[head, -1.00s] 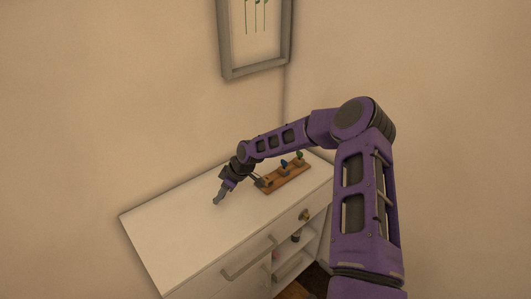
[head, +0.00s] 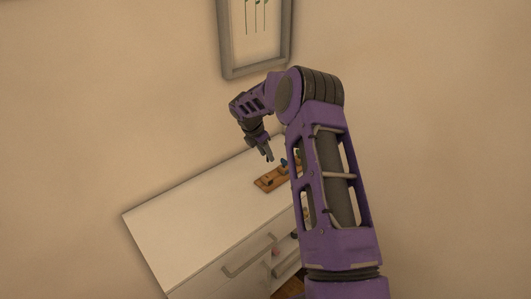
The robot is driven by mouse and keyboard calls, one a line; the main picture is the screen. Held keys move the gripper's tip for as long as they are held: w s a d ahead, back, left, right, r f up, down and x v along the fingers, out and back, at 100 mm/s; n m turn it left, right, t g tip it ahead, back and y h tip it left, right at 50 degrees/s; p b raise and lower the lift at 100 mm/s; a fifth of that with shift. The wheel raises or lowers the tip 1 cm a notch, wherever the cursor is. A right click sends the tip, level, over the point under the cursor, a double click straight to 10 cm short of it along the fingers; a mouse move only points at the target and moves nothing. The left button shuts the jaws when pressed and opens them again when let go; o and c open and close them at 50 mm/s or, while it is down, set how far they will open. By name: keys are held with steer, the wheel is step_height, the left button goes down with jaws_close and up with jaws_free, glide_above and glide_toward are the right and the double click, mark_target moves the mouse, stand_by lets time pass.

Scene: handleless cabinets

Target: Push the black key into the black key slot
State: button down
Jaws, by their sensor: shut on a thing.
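The wooden key board (head: 266,184) lies on the white cabinet top, near its back right part. A blue key (head: 284,162) stands up on it, and a green key (head: 298,153) shows at its far end, partly behind my arm. My gripper (head: 267,157) points down above and just behind the board's left part. It is shut on a small dark thing, which I take to be the black key; its outline hardly stands out from the fingers. The black key slot is too small to make out.
The white cabinet top (head: 190,215) is bare left of the board. A bar handle (head: 248,257) sticks out from the cabinet front, with open shelves to its right. Walls stand behind, with a grey picture frame (head: 228,40). My arm hides the cabinet's right end.

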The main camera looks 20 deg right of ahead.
steer(key=shift+a, duration=0.15)
steer(key=b, duration=0.3)
glide_above(268, 176)
steer(key=a, duration=0.1)
steer(key=shift+s+a+f, duration=0.1)
steer(key=shift+s+f, duration=0.05)
steer(key=shift+f, duration=1.3)
steer(key=shift+s+a+f, duration=0.1)
steer(key=shift+s+f, duration=0.05)
steer(key=shift+f, duration=1.25)
steer(key=shift+f+b, duration=0.35)
steer(key=shift+f, duration=1.15)
steer(key=shift+c, duration=1.9)
jaws_free()
steer(key=p+v, duration=0.1)
steer(key=v, duration=1.6)
steer(key=shift+r, duration=0.15)
steer(key=shift+w+a, duration=0.1)
